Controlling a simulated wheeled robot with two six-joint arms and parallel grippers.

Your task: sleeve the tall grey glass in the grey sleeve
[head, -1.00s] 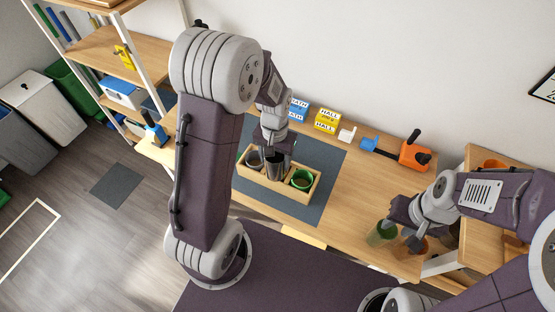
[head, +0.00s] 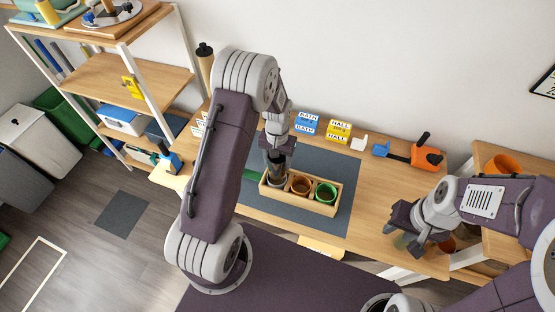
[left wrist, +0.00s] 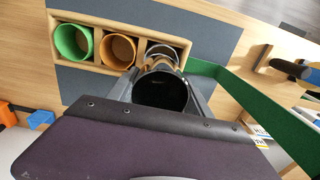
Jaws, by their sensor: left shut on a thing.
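My left gripper (head: 277,150) is shut on the tall grey glass (head: 277,168) and holds it upright over the left compartment of the wooden tray (head: 310,206). In the left wrist view the dark mouth of the glass (left wrist: 162,90) faces the camera between the fingers. The grey sleeve (head: 276,182) is in that left compartment, and its rim (left wrist: 163,50) shows partly behind the glass. I cannot tell whether the glass's lower end is inside the sleeve. My right gripper (head: 402,218) is low at the table's right; its fingers are not clear.
An orange sleeve (head: 300,185) and a green sleeve (head: 325,193) fill the tray's other compartments. Signs and an orange tool (head: 427,157) line the back.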

